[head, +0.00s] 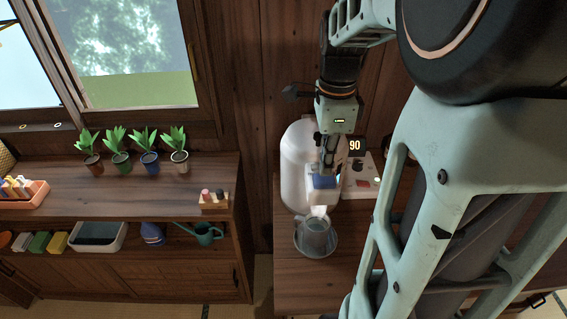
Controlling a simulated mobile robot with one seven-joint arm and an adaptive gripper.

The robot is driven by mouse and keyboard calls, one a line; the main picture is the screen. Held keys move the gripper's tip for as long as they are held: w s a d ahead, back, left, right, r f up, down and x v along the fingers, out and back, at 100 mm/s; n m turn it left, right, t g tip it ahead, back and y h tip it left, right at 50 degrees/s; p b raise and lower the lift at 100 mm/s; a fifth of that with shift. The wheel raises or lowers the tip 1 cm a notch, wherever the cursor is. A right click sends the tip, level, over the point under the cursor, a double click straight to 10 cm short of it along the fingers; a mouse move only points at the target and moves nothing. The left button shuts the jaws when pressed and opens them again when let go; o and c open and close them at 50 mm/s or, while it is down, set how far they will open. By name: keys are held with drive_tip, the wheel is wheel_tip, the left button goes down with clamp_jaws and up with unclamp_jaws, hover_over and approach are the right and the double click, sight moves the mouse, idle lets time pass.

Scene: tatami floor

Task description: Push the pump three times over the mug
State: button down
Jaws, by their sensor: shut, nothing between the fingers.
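A white dispenser (297,168) stands on the wooden counter at centre, with a blue pump top (322,182) on its near side. A grey mug (313,236) stands upright on a round saucer or tray (300,247), under the pale spout (319,212). My gripper (325,170) points down at the blue pump top. It is shut and holds nothing. Its fingertips are at or just above the pump; I cannot tell whether they touch it. The inside of the mug is hard to make out.
A panel with a display reading 90 (355,146) stands right of the dispenser. The left shelf (110,185) carries several potted plants (121,162), and a green watering can (204,233) sits below. My arm covers the right side.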

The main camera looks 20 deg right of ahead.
sight(325, 179)
drive_tip(key=shift+f, duration=0.15)
drive_tip(key=shift+f+b, duration=1.05)
drive_tip(key=shift+f, duration=0.4)
drive_tip(key=shift+r+p, duration=1.4)
drive_tip(key=shift+r, duration=0.25)
drive_tip(key=shift+f, duration=0.15)
